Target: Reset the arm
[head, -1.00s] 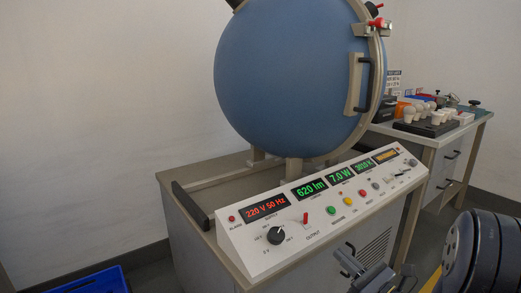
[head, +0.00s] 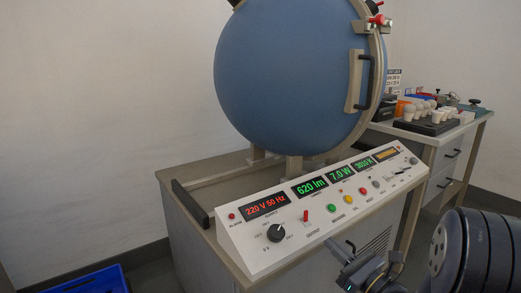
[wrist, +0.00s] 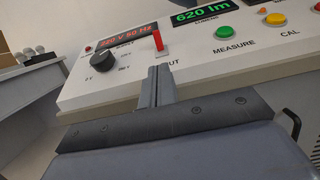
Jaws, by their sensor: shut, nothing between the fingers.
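My gripper (head: 348,261) hangs in front of the control panel (head: 290,262), at its lower front side. In the wrist view, my gripper (wrist: 158,84) has its fingers shut together with nothing between them. The fingertips point at the panel just below the red output lever (wrist: 157,41), which stands upright. Whether they touch the panel is hard to tell. The head view also shows the red lever (head: 305,216), beside the black voltage knob (head: 275,233). The displays are lit, reading 220 V 50 Hz, 620 lm and 7.0 W.
A large blue sphere (head: 285,80) with a black door handle (head: 370,84) stands behind the panel. At the right, a side table (head: 440,139) holds a dark tray (head: 425,128) with several bulbs. A blue crate (head: 90,281) is on the floor at left.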

